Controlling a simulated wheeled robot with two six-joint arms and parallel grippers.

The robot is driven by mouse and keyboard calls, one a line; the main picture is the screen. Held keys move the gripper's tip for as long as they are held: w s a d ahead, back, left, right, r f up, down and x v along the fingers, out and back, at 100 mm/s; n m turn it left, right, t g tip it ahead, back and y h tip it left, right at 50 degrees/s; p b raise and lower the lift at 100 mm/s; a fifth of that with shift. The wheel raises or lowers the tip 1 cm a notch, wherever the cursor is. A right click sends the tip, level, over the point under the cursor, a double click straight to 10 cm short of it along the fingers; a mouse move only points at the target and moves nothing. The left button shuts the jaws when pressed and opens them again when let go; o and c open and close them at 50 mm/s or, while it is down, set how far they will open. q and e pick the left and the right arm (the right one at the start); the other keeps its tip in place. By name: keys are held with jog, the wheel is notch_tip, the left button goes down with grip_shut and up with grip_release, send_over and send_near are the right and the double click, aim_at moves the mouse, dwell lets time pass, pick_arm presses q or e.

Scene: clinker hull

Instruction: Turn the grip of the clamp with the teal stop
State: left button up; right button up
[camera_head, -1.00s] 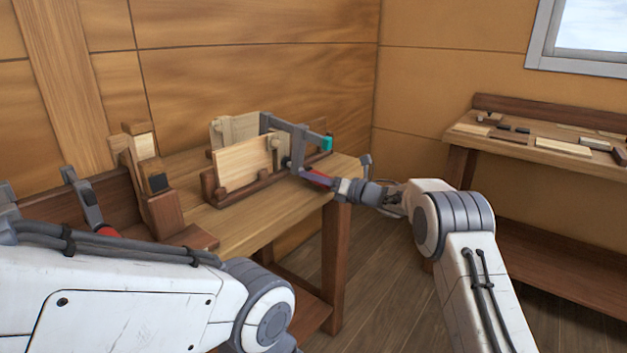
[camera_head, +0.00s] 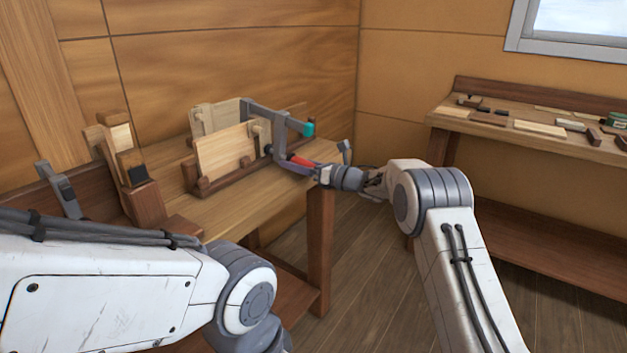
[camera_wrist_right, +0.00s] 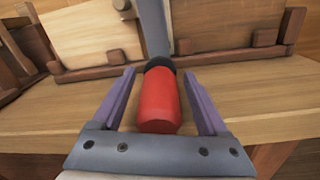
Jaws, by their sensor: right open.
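The clamp with the teal stop (camera_head: 308,129) has a grey bar (camera_head: 268,110) reaching over the boards on the bench. Its red grip (camera_head: 301,161) points toward my right arm. In the right wrist view the red grip (camera_wrist_right: 160,100) lies between the two fingers of my right gripper (camera_wrist_right: 160,92). The fingers are open, with a gap on each side of the grip. My right gripper also shows in the head view (camera_head: 300,168), partly covering the grip. My left arm crosses the lower left of the head view, but its gripper is not seen.
Light boards (camera_head: 228,152) stand in a dark wooden rack on the workbench (camera_head: 240,205). Another grey clamp (camera_head: 62,190) and a wooden post (camera_head: 140,200) stand at the left. A second bench (camera_head: 480,124) with small pieces is at the right. Open floor lies between the benches.

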jog(key=shift+r+n+p, duration=0.25)
jog(key=shift+n+p, duration=0.4)
jog(key=shift+n, duration=0.35)
jog(key=b+v, duration=0.1)
jog(key=v, duration=0.9)
jog(key=s+a+r+m+t+h+p, duration=0.1)
jog(key=s+a+r+m+h+p, duration=0.1)
jog(key=r+m+h+p, duration=0.45)
jog(key=s+a+r+m+t+h+p, duration=0.1)
jog(key=s+a+r+m, duration=0.2)
jog(key=m, duration=0.6)
jog(key=s+d+r+m+g+h+p, duration=0.1)
jog(key=s+m+g+h+p, duration=0.4)
jog(key=s+m, duration=1)
jog(key=shift+s+r+g+p, duration=0.3)
jog(key=shift+s+p, duration=0.9)
jog(key=shift+s, duration=2.1)
jog(key=shift+f+m, duration=0.1)
jog(key=shift+m, duration=0.15)
